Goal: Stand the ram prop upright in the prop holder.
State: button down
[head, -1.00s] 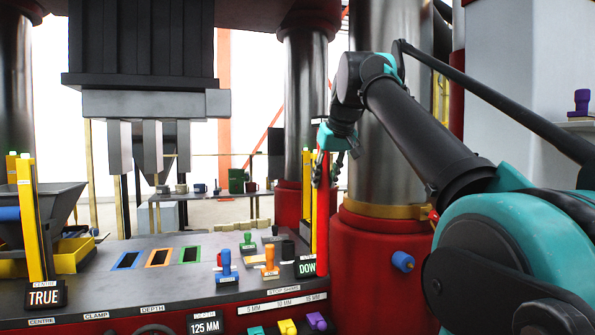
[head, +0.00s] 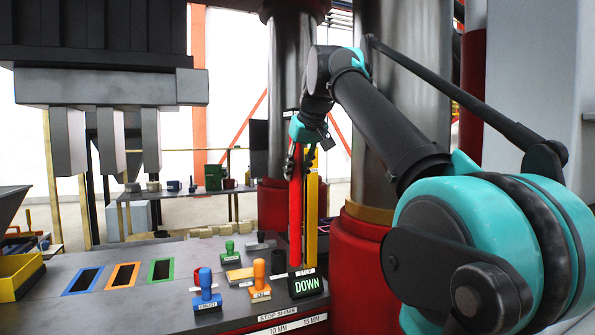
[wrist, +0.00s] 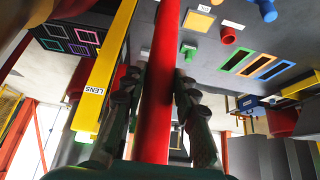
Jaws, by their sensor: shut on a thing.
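The ram prop is a long red bar (head: 296,215), upright in the head view at the right end of the console. My gripper (head: 299,160) is shut on its upper part; the wrist view shows the red bar (wrist: 158,90) between my gripper's two dark fingers (wrist: 157,95). The prop's lower end comes down behind the black DOWN block (head: 307,285). I cannot tell whether it touches the surface. A black cup-like piece (head: 279,253) stands beside the prop's lower part; I cannot tell whether it is the prop holder.
A yellow post (head: 312,210) stands close to the right of the prop. Blue (head: 206,292), orange (head: 259,283) and green (head: 230,252) stamps are on the console to the left. A thick steel column on a red base (head: 362,250) stands to the right.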

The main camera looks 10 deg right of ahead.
jog(key=w+a+f, duration=0.1)
jog(key=w+a, duration=0.2)
jog(key=w, duration=1.1)
jog(key=shift+w, duration=0.25)
dwell(0.8)
jog(key=shift+f, duration=0.2)
dwell(1.7)
notch_tip(320, 180, down, 7)
dwell(1.7)
jog(key=shift+f, duration=0.1)
dwell(0.5)
jog(key=shift+c, duration=1.5)
grip_release()
